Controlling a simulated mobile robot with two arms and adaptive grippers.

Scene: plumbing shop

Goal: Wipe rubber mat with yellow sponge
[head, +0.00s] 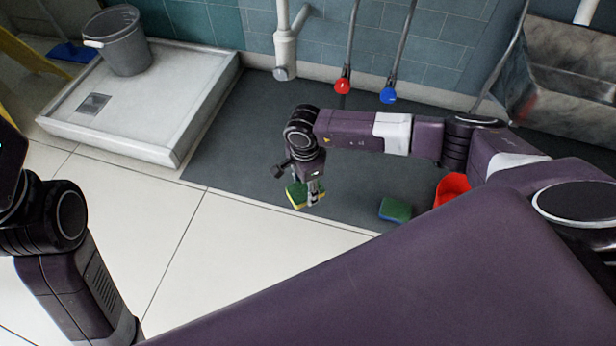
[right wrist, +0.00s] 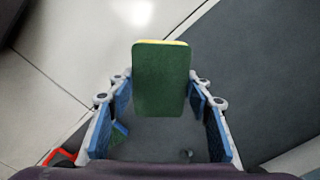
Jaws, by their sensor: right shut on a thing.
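The yellow sponge (head: 297,196) has a green scouring side and is in my right gripper (head: 312,190). In the right wrist view the sponge (right wrist: 161,78) sticks out between the blue-padded fingertips (right wrist: 160,92), green face toward the camera, with a thin yellow edge at its far end. The dark grey rubber mat (head: 240,140) lies on the floor. The sponge appears over the mat's front edge; I cannot tell whether it touches. My left arm shows at the left edge of the head view, but its gripper is not visible.
A blue sponge with a green top (head: 395,209) lies on the mat, right of my right gripper. A white shower tray (head: 185,115) with a grey bucket (head: 122,45) borders the mat's left side.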

